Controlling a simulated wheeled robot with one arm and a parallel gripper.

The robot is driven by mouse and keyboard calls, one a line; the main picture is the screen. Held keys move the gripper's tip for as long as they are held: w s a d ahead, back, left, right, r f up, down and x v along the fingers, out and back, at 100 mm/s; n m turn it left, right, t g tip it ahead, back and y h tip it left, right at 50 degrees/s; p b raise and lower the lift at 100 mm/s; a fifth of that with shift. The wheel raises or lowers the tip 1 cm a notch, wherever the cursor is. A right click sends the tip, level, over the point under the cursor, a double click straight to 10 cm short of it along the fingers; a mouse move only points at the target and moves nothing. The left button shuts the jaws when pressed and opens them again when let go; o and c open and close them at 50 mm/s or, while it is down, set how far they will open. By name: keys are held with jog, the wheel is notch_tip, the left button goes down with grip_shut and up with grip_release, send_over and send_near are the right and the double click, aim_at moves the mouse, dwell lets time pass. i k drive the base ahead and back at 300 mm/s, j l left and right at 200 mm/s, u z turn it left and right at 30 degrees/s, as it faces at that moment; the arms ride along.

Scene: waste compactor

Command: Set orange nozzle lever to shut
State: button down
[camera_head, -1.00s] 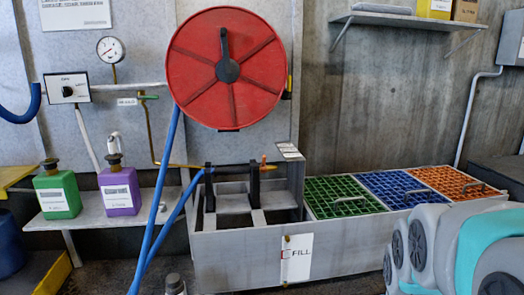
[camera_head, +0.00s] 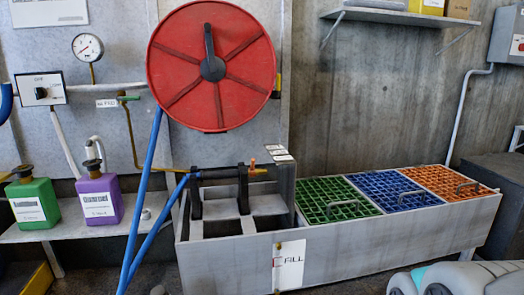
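The orange nozzle lever (camera_head: 253,166) is a small upright piece near the right end of the spray lance (camera_head: 222,174). The lance lies level across two black brackets (camera_head: 243,190) above the open left part of the grey trough. The lever stands up, across the line of the lance, and its fine detail is too small to make out. The blue hose (camera_head: 146,200) meets the lance's left end. My gripper is out of view. Only grey and teal links of my arm show at the lower right, well apart from the lever.
The grey trough (camera_head: 345,240) has green, blue and orange grates (camera_head: 438,181) with handles. A red hose reel (camera_head: 212,66) hangs above the lance. Green and purple jugs (camera_head: 98,199) stand on the left shelf. A small labelled plate (camera_head: 279,152) rises just right of the lever.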

aim_at(252, 169)
jog(key=i+j, duration=0.2)
jog(key=i, duration=0.35)
jog(key=i+j, duration=0.25)
jog(key=i, duration=0.25)
